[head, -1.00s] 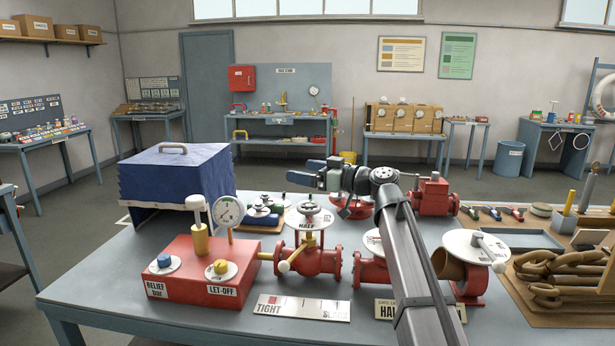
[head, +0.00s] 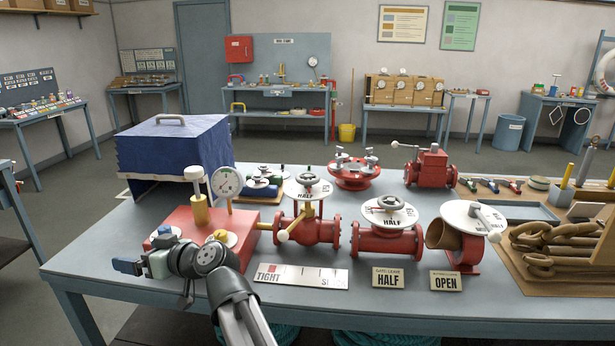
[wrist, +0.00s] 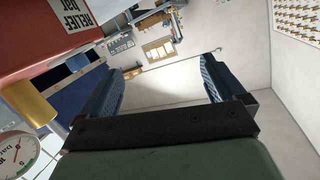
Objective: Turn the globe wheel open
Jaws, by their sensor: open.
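Two red valves with grey handwheels stand on the bench. The left handwheel (head: 308,179) and the right handwheel (head: 391,203) each sit over a round white plate reading HALF. The small sign below the right valve is too small to read fully, so I cannot tell for sure which is the globe wheel. My gripper (head: 128,265) is at the front left of the red pump box (head: 200,282), well left of both wheels, pointing left. In the wrist view its blue fingers (wrist: 165,75) are apart with nothing between them.
A gauge (head: 227,183) and a yellow post (head: 199,212) rise from the pump box. A TIGHT strip (head: 300,277) lies in front. A valve with a large white disc (head: 474,222) and a chain tray (head: 560,250) stand to the right. A blue-covered box (head: 175,150) is behind.

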